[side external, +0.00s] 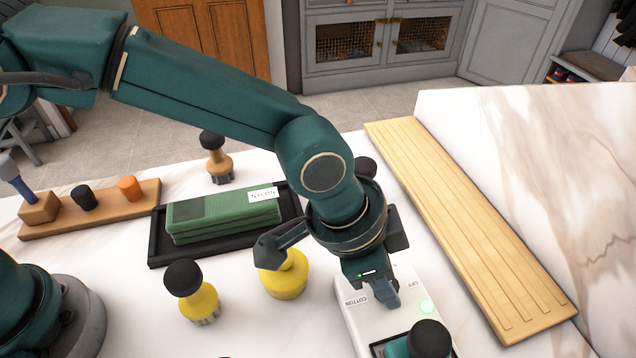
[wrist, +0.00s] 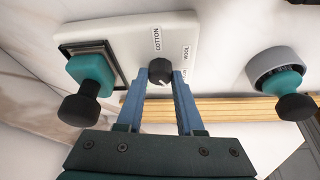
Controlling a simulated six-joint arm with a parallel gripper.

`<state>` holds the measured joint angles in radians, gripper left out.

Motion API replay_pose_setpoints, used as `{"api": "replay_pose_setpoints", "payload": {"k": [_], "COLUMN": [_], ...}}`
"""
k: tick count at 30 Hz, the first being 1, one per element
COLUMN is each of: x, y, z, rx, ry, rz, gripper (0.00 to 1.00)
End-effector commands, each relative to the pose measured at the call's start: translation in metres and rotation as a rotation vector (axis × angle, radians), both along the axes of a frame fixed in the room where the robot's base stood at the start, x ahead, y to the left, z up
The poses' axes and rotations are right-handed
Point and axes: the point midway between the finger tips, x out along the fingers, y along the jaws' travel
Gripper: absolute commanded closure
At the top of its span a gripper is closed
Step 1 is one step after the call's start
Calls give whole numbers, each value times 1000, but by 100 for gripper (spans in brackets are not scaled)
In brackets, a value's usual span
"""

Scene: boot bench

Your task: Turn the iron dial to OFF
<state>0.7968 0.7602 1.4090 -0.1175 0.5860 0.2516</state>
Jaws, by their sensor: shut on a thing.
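A white control box (side external: 360,322) stands on the marble top, with COTTON and OFF labels readable in the side view. In the wrist view the box (wrist: 122,32) carries a small black dial (wrist: 159,68) with a pale pointer mark toward the lower right. COTTON and WOOL labels lie around it; another label is mostly hidden by a finger. My gripper (wrist: 161,78) is shut on the dial, one blue finger on each side. In the side view my gripper (side external: 385,292) points down at the box and hides the dial.
A teal block with a black knob (wrist: 90,68) sits in a dark frame on the box, close to my gripper. A grey ring holding a teal piece (wrist: 280,66) is at right.

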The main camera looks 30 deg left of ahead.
Motion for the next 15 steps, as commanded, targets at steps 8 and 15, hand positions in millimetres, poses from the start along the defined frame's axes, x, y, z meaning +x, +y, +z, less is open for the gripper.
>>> {"api": "replay_pose_setpoints", "payload": {"k": [8, 15], "x": [2, 3], "y": [2, 2], "z": [0, 0], "rx": [1, 2], "ry": [5, 3], "rz": [-253, -441], "gripper": [100, 100]}}
